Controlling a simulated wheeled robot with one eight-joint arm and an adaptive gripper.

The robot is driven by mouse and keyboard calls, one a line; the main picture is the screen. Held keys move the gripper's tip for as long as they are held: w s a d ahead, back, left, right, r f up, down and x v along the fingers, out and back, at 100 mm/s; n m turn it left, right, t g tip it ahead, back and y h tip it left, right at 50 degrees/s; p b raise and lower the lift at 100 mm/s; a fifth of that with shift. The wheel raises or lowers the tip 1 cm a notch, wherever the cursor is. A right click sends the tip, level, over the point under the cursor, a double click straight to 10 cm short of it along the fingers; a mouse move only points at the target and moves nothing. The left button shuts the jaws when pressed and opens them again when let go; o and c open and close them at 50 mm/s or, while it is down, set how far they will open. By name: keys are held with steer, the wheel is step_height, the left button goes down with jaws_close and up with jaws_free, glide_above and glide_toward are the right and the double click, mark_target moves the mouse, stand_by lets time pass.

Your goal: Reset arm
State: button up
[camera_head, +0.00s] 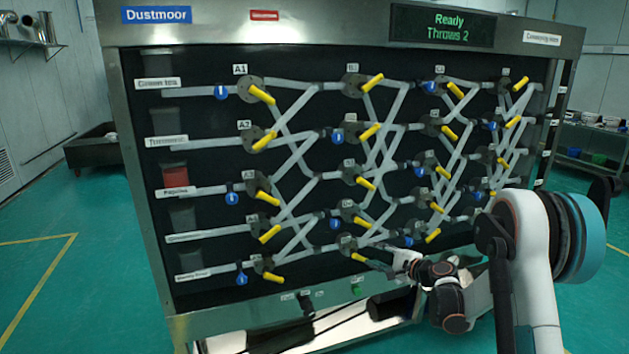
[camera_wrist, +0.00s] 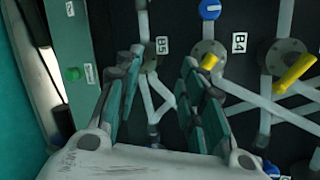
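My gripper (camera_head: 384,260) is at the lower middle of the sieve panel (camera_head: 215,130), close to the lowest yellow handle (camera_head: 359,257) of the second valve column. In the wrist view my gripper (camera_wrist: 160,72) has its two fingers spread apart, with pipes and dark panel showing between them. The label B5 (camera_wrist: 163,45) shows just beyond the fingertips. The B5 handle does not show in that view, and whether a finger touches it cannot be told. The B4 yellow handle (camera_wrist: 209,62) lies just right of the right fingertip.
The panel carries several yellow-handled valves, crossing grey pipes and blue tags. Its display (camera_head: 443,26) reads "Ready, Throws 2". A green button (camera_head: 355,288) sits on the lower ledge. A dark bin (camera_head: 92,148) stands at the left; green floor (camera_head: 70,290) is clear there.

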steer(key=s+a+r+n+g+h, duration=0.2)
steer(key=s+a+r+n, duration=0.15)
steer(key=s+r, duration=0.55)
steer(key=s+a+r+n+g+h, duration=0.15)
steer(key=s+r+n, duration=0.45)
steer(key=s, duration=0.6)
steer(key=s+d+n+g+h, duration=0.1)
steer(key=s+n+h, duration=0.1)
steer(key=s, duration=1.1)
steer(key=s+d+f+n+g+h, duration=0.1)
steer(key=s+n, duration=0.3)
steer(key=s, duration=1)
steer(key=shift+s+d+h, duration=0.15)
steer(key=shift+d+h, duration=0.4)
steer(key=shift+h, duration=0.3)
